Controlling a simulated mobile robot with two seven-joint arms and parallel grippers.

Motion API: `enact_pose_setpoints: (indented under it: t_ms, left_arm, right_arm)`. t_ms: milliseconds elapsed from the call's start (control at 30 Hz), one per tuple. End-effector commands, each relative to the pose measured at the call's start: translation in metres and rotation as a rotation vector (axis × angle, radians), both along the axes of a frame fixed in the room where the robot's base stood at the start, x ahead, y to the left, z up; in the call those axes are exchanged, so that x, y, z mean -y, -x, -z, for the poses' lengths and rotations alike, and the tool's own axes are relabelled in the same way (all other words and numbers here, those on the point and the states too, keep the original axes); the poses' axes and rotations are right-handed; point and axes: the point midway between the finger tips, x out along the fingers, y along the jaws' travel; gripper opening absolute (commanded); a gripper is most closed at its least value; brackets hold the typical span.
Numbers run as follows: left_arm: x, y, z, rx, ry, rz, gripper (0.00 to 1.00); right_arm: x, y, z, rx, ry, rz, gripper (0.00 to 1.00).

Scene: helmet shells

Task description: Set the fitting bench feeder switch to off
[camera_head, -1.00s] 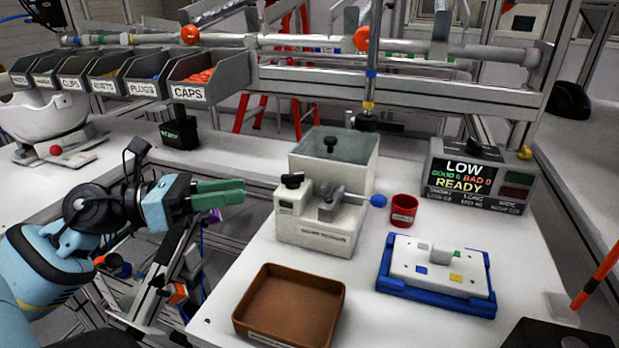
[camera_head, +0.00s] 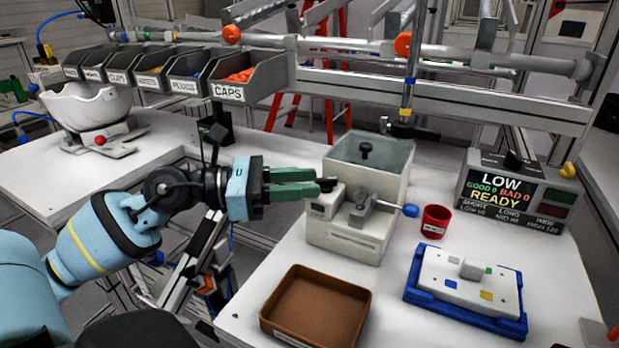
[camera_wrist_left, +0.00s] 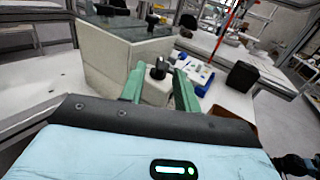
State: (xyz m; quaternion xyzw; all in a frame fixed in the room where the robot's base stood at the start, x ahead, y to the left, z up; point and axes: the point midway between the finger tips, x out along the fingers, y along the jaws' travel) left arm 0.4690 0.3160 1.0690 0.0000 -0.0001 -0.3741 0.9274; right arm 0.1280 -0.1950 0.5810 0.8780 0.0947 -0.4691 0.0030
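A cream feeder (camera_head: 345,232) with a clear-topped hopper (camera_head: 369,165) stands on the white bench. A black knob switch (camera_head: 327,184) sits on top of its left front part. A lever with a blue ball end (camera_head: 410,211) is beside it. My left gripper (camera_head: 318,183) has green fingers and reaches the knob from the left. In the left wrist view the fingers are apart, with the black knob (camera_wrist_left: 158,69) between or just beyond their tips; contact cannot be told. At that view's lower right edge, a dark part with some green may be my right gripper (camera_wrist_left: 308,160); its fingers are unclear.
A brown tray (camera_head: 318,300) lies in front of the feeder. A red cup (camera_head: 435,221), a white plate on a blue base (camera_head: 466,285) and a display reading LOW and READY (camera_head: 507,192) are to the right. Labelled bins (camera_head: 245,87) hang behind at left.

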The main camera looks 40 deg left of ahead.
Motion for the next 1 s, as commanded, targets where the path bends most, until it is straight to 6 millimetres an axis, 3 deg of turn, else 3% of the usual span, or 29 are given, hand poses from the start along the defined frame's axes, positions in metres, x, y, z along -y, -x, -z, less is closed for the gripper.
enact_pose_setpoints:
  t_ms: [633,867,1000]
  left_arm:
    - [0.0124,-0.0126,-0.0001,0.0,-0.001,0.0,0.32]
    - [0.0124,-0.0125,0.0,0.0,-0.001,0.0,0.02]
    - [0.0124,-0.0126,0.0003,0.0,-0.001,0.002,0.0]
  right_arm:
    - [0.0007,0.005,-0.0026,-0.008,0.002,-0.001,0.36]
    - [0.0009,0.0041,-0.0026,-0.006,0.002,-0.002,0.36]
    - [0.001,0.0028,-0.002,-0.004,0.003,-0.001,0.36]
